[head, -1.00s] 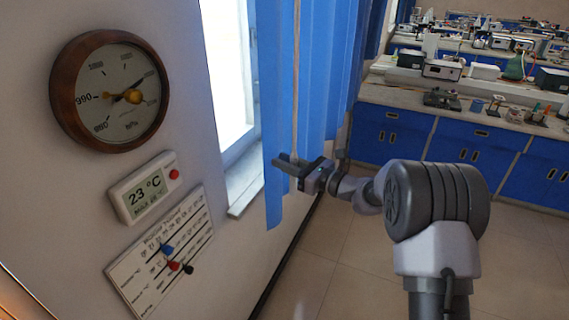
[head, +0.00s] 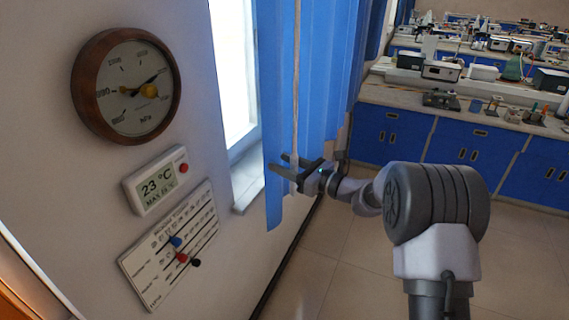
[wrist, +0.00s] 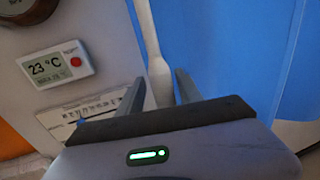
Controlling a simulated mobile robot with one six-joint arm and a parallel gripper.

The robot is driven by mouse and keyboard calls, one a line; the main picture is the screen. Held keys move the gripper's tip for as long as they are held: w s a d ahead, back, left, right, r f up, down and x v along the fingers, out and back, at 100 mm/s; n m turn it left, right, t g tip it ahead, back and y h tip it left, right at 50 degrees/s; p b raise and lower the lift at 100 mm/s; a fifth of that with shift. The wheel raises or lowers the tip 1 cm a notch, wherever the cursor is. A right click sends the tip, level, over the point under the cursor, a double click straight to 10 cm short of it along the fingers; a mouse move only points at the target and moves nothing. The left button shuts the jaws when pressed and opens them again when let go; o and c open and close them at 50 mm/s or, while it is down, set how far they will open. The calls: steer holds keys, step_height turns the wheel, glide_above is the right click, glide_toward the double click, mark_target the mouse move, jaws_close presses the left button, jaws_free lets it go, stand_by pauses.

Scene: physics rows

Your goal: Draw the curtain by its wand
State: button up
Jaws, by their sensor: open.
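The curtain (head: 321,70) is blue and hangs in folds beside the window; it fills the right of the wrist view (wrist: 225,45). Its wand (head: 296,80) is a thin pale rod hanging in front of the curtain. In the wrist view the wand (wrist: 147,28) comes down from the top and widens into a thicker lower part. My gripper (head: 284,166) is open at the lower part of the wand. In the wrist view the wand's thick part lies between the two fingers of my gripper (wrist: 159,80), with a visible gap on each side.
A round wooden-rimmed gauge (head: 98,108), a thermometer display (head: 140,197) and a slider panel (head: 150,272) are on the wall at left. The bright window (head: 232,70) has a sill (head: 245,190). Blue lab benches (head: 465,150) stand at right; open floor lies between.

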steer(key=shift+w+d, duration=0.1)
steer(key=v, duration=1.7)
steer(key=shift+p, duration=0.35)
steer(key=s+a+f+n+g+h+b, duration=0.1)
steer(key=s+a+n+g+h+b, duration=0.25)
steer(key=s+n, duration=0.45)
steer(key=s+a+f+n+g+h+b, duration=0.1)
steer(key=s+a+n+g+h+b, duration=0.2)
steer(key=s, duration=1)
steer(key=s+d+f+n+t+h+b, duration=0.1)
steer(key=s+d+f+n+h+b, duration=0.1)
steer(key=s, duration=0.4)
steer(key=s+d+f+n+t+h+b, duration=0.2)
steer(key=s+d+f+n+h+b, duration=0.1)
steer(key=s+d+f+n+h, duration=0.1)
steer(key=s+d+n+h, duration=0.1)
steer(key=s+d+n, duration=0.1)
steer(key=shift+n, duration=0.4)
